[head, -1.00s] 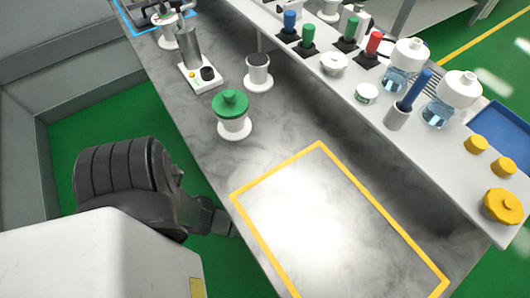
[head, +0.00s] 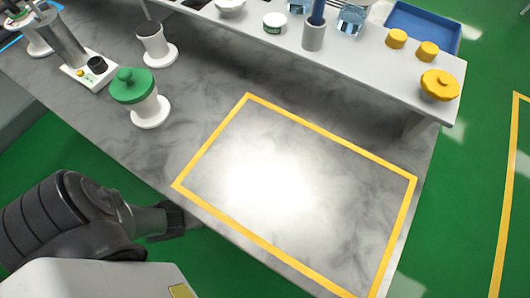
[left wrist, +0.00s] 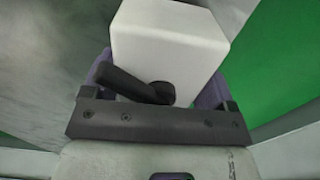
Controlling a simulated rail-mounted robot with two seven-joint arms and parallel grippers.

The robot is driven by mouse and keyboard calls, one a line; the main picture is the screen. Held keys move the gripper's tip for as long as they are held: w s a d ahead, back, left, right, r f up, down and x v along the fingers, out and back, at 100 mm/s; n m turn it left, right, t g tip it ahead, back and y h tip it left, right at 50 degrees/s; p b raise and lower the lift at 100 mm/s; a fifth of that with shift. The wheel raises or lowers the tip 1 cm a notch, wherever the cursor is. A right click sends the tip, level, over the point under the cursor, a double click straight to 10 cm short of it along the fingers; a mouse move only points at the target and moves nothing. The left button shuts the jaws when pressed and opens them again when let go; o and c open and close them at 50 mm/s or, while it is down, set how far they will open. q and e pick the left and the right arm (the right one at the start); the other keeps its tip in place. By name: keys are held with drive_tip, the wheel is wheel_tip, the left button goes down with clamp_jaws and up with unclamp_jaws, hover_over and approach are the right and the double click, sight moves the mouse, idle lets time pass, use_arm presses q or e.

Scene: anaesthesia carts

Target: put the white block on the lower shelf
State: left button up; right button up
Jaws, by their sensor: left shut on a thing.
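The white block (left wrist: 168,40) fills the top middle of the left wrist view. My left gripper (left wrist: 158,84) is shut on it, with a purple finger on each side. A dark lever-like piece lies across the block's near face. In the head view my left arm comes in at the lower left, beside the worktop's near edge; the block and fingertips do not show there. A marbled grey worktop (head: 190,140) lies below a raised white shelf (head: 370,62). I cannot tell which surface is the lower shelf. My right gripper is not in view.
A yellow outline (head: 300,120) frames a bare worktop area. A green-lidded white pot (head: 133,92), a dark-topped cup (head: 156,45) and a small device (head: 88,72) stand left of it.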

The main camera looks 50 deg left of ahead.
use_arm(q)
drive_tip(key=shift+f, duration=0.8)
drive_tip(key=shift+r, duration=0.1)
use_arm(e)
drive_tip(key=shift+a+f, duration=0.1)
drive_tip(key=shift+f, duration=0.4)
use_arm(q)
drive_tip(key=o, duration=1)
drive_tip(key=shift+o, duration=0.2)
wheel_tip(320, 180, up, 11)
drive_tip(key=p, duration=0.7)
drive_tip(key=shift+f, duration=0.2)
drive_tip(key=shift+r+p, duration=0.35)
drive_tip(key=shift+r, duration=0.35)
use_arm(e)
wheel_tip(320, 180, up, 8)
